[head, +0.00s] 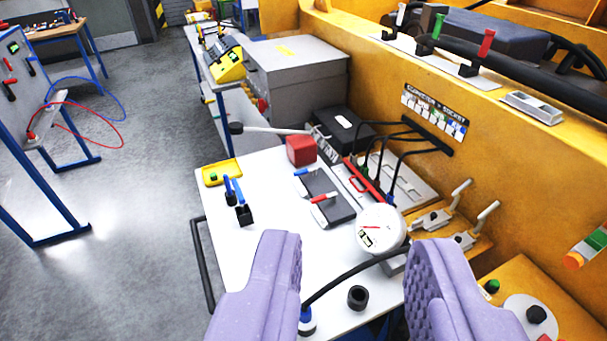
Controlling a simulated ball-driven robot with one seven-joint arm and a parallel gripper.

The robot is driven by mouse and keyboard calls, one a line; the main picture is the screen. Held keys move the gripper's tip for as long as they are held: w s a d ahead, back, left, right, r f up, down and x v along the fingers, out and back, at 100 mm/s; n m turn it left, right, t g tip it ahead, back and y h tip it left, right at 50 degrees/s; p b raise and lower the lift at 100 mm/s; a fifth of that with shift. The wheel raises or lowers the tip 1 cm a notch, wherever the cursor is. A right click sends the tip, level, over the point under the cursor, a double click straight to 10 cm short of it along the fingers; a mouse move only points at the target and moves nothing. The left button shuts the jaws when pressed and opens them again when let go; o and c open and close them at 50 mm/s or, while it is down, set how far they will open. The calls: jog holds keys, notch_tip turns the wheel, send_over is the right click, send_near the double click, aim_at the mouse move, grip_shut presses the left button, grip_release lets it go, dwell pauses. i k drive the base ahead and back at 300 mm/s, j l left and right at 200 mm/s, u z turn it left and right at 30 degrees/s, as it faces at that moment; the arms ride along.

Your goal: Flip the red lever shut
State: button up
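A red lever (487,43) stands upright on its black base at the right end of a pale strip (455,64) along the top of the yellow wall. A green lever (438,27) and a white lever (400,15) stand upright on the same strip to its left. My gripper (355,242) has two purple padded fingers spread wide apart. It is open, with nothing clasped between the pads. It is low in the picture, over the near end of the white table, well below and left of the red lever.
The white table (270,255) holds a round gauge (379,229), a red block (301,150), a black ring (357,297) and cables. Two metal-handled clamps (462,190) sit on the yellow step at right. A metal tray (532,107) lies right of the levers. Grey floor is clear at left.

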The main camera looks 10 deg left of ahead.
aim_at(320, 199)
jog(key=i+j, duration=0.1)
jog(key=i, duration=0.2)
jog(key=j, duration=0.5)
jog(key=k+j, duration=0.1)
jog(key=j, duration=0.45)
jog(key=i+j, duration=0.15)
jog(key=j, duration=0.25)
jog(key=i+j+z, duration=0.1)
jog(key=j, duration=0.3)
jog(key=i+j, duration=0.15)
jog(key=j, duration=0.25)
jog(key=i+j, duration=0.15)
jog(key=j, duration=0.3)
jog(key=i+j+z, duration=0.1)
jog(key=i+j, duration=0.15)
jog(key=i, duration=0.25)
jog(key=i+j, duration=0.3)
jog(key=i, duration=0.2)
jog(key=i+l+z, duration=0.1)
jog(key=i+l, duration=0.25)
jog(key=i, duration=0.15)
